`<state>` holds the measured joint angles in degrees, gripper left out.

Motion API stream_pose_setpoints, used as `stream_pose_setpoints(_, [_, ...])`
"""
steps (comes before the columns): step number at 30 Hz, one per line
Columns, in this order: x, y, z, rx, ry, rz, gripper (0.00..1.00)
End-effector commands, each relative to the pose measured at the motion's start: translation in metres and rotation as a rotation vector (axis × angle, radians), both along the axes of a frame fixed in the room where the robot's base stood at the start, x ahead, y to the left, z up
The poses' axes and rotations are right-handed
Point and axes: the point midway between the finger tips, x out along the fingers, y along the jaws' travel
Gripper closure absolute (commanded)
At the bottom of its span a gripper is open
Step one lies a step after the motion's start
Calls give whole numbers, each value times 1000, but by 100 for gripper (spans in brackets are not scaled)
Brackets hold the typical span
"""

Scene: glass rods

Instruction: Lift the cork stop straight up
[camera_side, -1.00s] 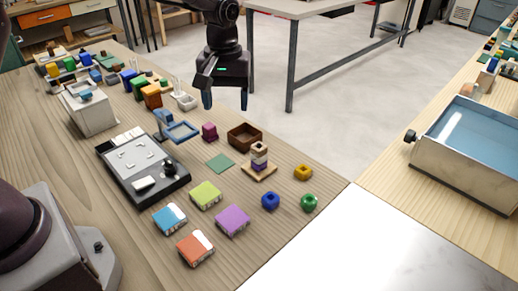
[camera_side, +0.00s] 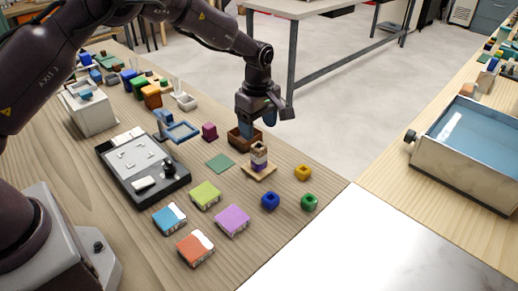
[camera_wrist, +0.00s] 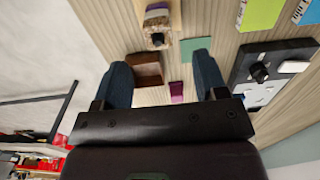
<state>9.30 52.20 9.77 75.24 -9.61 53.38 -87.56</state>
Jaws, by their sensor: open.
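A small stack stands upright on a square wooden base (camera_side: 261,174). It has a purple-grey band around its middle (camera_side: 259,160). The tan piece on top, which looks like the cork stop (camera_side: 259,149), also shows in the wrist view (camera_wrist: 156,42), with a dark spot in its end. My gripper (camera_side: 256,132) hangs just above and behind the stack, over the brown box. In the wrist view its two blue fingers (camera_wrist: 163,72) are spread apart with nothing held between them. The stack lies beyond the fingertips there, apart from them.
The open brown box (camera_side: 236,140) sits right behind the stack, below my gripper. A magenta cube (camera_side: 209,131), a green mat (camera_side: 219,162), a blue piece (camera_side: 270,201) and a yellow piece (camera_side: 303,172) lie around. A black tray (camera_side: 145,170) stands left.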

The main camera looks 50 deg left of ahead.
Motion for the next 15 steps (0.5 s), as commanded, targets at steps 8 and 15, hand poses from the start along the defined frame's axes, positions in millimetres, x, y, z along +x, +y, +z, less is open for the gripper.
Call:
stream_pose_setpoints(8, [0,0,-25,0,3,0,34])
stream_pose_setpoints(15, [2,0,-57,-1,1,0,34])
